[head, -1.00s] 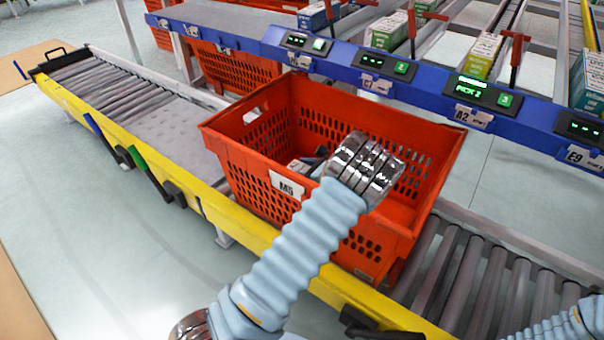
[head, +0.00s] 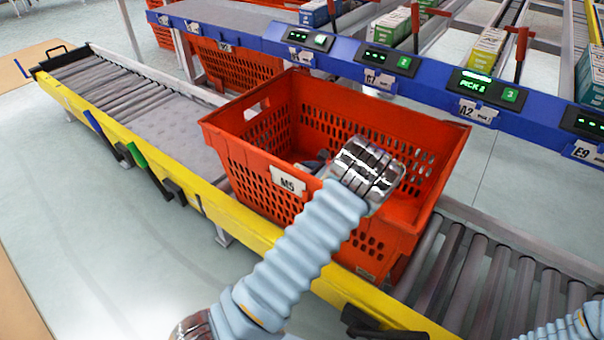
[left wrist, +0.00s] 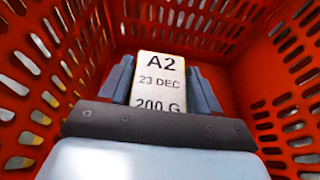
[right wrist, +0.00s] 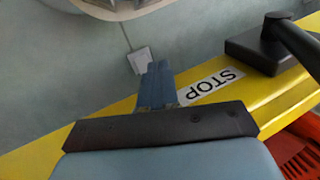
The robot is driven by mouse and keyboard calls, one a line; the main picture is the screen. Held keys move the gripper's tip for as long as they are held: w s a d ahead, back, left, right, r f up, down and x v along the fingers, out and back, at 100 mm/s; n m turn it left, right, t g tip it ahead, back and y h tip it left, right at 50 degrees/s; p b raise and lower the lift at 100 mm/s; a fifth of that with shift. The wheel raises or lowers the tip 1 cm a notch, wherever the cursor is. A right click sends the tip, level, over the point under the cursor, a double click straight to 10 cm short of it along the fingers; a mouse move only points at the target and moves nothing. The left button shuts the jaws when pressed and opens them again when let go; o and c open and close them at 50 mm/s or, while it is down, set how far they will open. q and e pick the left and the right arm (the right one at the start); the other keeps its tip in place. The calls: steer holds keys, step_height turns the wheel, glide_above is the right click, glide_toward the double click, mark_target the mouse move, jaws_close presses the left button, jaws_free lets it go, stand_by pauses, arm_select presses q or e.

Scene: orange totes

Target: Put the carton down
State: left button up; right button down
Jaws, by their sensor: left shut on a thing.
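The carton (left wrist: 158,80) shows in the left wrist view as a pale face printed "A2", "23 DEC" and "200 G". My left gripper (left wrist: 160,85) is shut on it, one finger on each side, down inside the orange tote marked M5. In the head view my left arm reaches into that tote (head: 240,165), and the wrist hides the carton and most of the gripper. My right gripper (right wrist: 157,85) has its fingers together with nothing between them, over the yellow conveyor rail beside a "STOP" label.
The tote stands on a roller conveyor (head: 480,280) with a yellow side rail (head: 130,150). A blue shelf beam (head: 420,85) with green displays, one reading "PICK", runs behind it. Several cartons (head: 392,28) stand on racks beyond. A black lever (right wrist: 262,45) stands near my right gripper.

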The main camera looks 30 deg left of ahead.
arm_select(q)
steer(key=o, duration=1.2)
steer(key=shift+r+p, duration=0.7)
steer(key=shift+p, duration=0.3)
steer(key=shift+d+r, duration=0.1)
steer(key=shift+d, duration=0.25)
steer(key=b+v, duration=0.1)
steer(key=v, duration=1)
steer(key=shift+d, duration=0.15)
